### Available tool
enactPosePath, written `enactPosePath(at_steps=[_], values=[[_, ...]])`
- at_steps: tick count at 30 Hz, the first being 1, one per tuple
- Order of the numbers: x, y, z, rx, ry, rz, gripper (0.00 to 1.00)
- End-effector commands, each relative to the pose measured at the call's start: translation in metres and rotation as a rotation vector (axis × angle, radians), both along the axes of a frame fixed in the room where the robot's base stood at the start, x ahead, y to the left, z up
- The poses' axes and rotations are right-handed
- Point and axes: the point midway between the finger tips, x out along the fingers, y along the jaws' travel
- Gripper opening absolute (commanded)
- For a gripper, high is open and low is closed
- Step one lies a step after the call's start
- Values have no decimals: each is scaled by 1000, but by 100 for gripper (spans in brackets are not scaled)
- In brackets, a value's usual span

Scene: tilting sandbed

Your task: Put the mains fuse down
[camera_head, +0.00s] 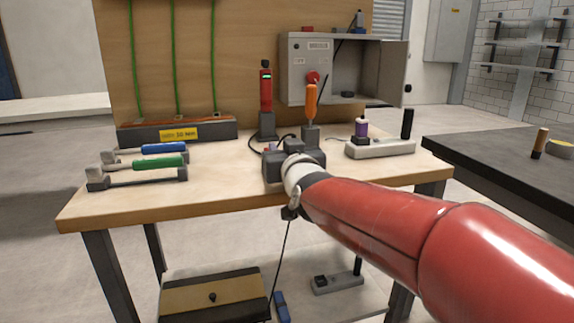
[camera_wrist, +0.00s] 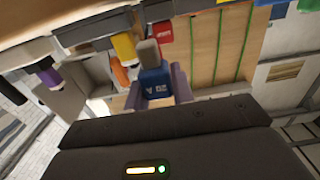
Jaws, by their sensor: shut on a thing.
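The mains fuse, a blue block with a white marking and a grey end (camera_wrist: 155,84), sits between the two fingers of my gripper (camera_wrist: 157,92) in the wrist view. My gripper is shut on it. In the head view my gripper (camera_head: 294,158) is over the front middle of the wooden workbench (camera_head: 230,195); the fuse is not clearly seen there, and I cannot tell whether it touches the bench.
An open grey cabinet (camera_head: 294,75) stands at the back. A red tester (camera_head: 266,88), an orange-handled tool (camera_head: 311,103) and a grey block with a purple piece (camera_head: 380,149) stand nearby. Blue- and green-handled tools (camera_head: 160,162) lie on a rack left. The front left bench is clear.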

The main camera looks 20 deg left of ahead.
Motion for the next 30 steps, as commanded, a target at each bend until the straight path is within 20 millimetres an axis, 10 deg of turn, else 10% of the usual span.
enactPosePath(at_steps=[15, 16, 20, 30], values=[[-3, 4, -29, 1, -1, 1, 1], [-3, 4, -28, 0, 0, 1, 27], [-4, 4, -28, 0, 0, 1, 44], [-4, 4, -25, 0, 0, 1, 46]])
